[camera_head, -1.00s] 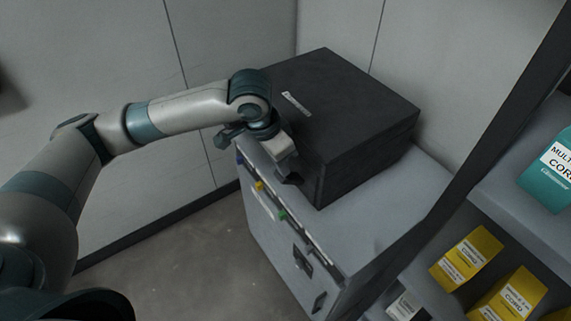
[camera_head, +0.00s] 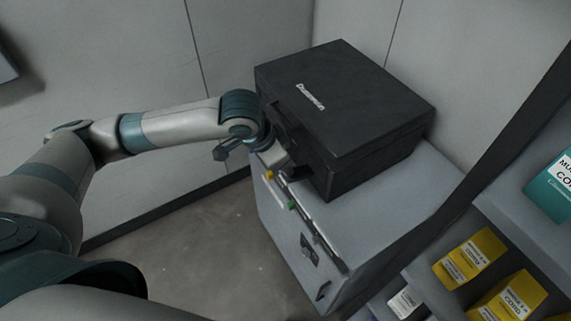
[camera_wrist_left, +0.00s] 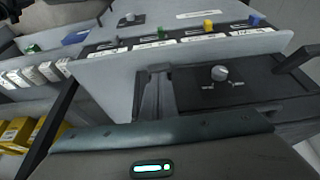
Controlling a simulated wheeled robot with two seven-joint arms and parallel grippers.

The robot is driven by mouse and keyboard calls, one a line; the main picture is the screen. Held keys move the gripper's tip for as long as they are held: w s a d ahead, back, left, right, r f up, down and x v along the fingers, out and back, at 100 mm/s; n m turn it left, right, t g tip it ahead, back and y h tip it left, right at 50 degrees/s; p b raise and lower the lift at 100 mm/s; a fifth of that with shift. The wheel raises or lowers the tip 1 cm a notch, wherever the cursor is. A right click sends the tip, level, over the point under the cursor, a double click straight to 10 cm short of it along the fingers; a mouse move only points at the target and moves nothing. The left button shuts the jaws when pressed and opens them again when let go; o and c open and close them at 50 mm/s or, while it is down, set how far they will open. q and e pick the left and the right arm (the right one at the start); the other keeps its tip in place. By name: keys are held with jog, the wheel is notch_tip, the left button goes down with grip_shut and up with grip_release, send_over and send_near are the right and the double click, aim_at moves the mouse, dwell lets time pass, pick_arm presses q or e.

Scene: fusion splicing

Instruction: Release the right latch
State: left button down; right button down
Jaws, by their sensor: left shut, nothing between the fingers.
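A closed black case (camera_head: 355,95) with white lettering on its lid sits on top of a grey cabinet (camera_head: 375,225). My left gripper (camera_head: 296,172) is at the lower front of the case, close against it. Its fingers are shut with nothing between them. I cannot tell whether they touch the case. The right latch cannot be made out; the gripper and the dark shade cover that part of the front. A dark handle (camera_head: 279,112) shows on the front, left of the gripper. My right gripper is not in view.
A shelf with yellow boxes (camera_head: 469,259) stands at the right. The floor (camera_head: 215,260) before the cabinet is clear.

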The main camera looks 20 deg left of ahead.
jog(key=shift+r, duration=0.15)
pick_arm(q)
jog(key=shift+w+d+p, duration=0.2)
jog(key=shift+p, duration=0.25)
jog(key=shift+w+d, duration=0.25)
jog(key=shift+w, duration=0.15)
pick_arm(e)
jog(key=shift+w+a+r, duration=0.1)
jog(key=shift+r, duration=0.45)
pick_arm(q)
jog(key=shift+r+p, duration=0.15)
jog(key=shift+p, duration=0.15)
